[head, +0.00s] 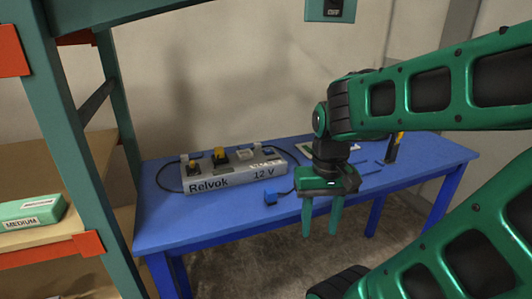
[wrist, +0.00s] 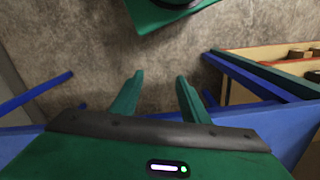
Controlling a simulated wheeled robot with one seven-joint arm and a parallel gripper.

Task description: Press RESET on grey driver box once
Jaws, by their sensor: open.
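The grey driver box (head: 233,176), marked "Relvok 12 V", sits on the blue table at the left. Its sloped top carries yellow knobs or buttons, a pale block and a small blue part near its right end. The RESET label is too small to read. My gripper (head: 321,234) is open and empty, pointing down in front of the table's front edge, to the right of the box and apart from it. In the wrist view my open fingers (wrist: 158,85) have only the floor below them, and the box is not seen.
A shelf rack (head: 75,150) with a green "MEDIUM" box (head: 32,211) stands left. A switch panel (head: 331,10) marked OFF is on the wall.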

